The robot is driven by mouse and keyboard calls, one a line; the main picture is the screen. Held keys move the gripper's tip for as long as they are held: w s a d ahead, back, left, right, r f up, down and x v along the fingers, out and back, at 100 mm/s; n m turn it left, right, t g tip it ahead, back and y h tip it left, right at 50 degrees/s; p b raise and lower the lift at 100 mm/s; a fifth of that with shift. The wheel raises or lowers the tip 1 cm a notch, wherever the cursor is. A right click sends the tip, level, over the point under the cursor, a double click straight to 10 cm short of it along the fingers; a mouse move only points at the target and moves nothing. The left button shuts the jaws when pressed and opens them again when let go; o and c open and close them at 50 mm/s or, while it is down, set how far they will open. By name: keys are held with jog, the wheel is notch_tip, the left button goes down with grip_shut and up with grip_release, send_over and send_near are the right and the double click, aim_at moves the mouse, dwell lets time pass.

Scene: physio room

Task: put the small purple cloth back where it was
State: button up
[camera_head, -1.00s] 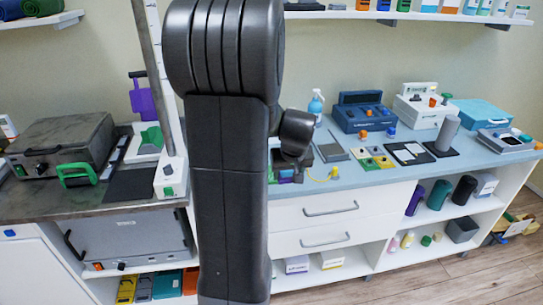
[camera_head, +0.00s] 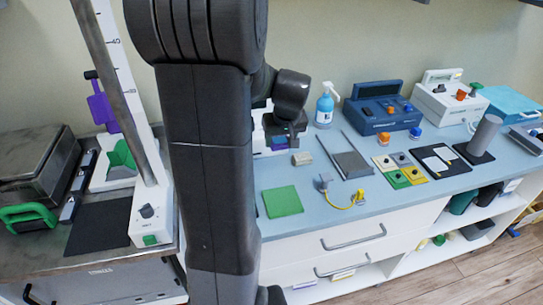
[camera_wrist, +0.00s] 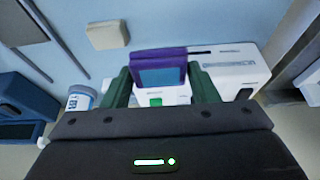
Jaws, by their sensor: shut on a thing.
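The small purple cloth (camera_wrist: 158,54) shows in the wrist view as a folded purple piece with a blue patch on its face. My gripper (camera_wrist: 161,74) is shut on it, one dark green finger on each side. In the head view, my gripper (camera_head: 285,128) is at the back of the blue counter, right of my arm, with a bit of the purple and blue piece (camera_head: 281,141) below it. A white device with a green button (camera_wrist: 232,68) is close behind the cloth. Whether the cloth touches the counter or device is unclear.
A tan block (camera_head: 301,158) and spray bottle (camera_head: 325,105) are close to my gripper. A green square (camera_head: 282,201) lies on the counter (camera_head: 330,215) nearer the front edge. A grey tray (camera_head: 351,163) and coloured pads (camera_head: 403,175) lie to the right. My arm hides part of the counter.

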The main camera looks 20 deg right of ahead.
aim_at(278, 169)
jog(key=shift+w+f, duration=0.25)
notch_tip(278, 169, down, 9)
jog(key=shift+f, duration=0.2)
jog(key=shift+f, duration=0.2)
jog(key=o, duration=0.9)
jog(key=shift+o, duration=0.2)
jog(key=shift+r, duration=0.2)
jog(key=shift+r, duration=0.2)
jog(key=v, duration=1.1)
jog(key=shift+s+r, duration=0.25)
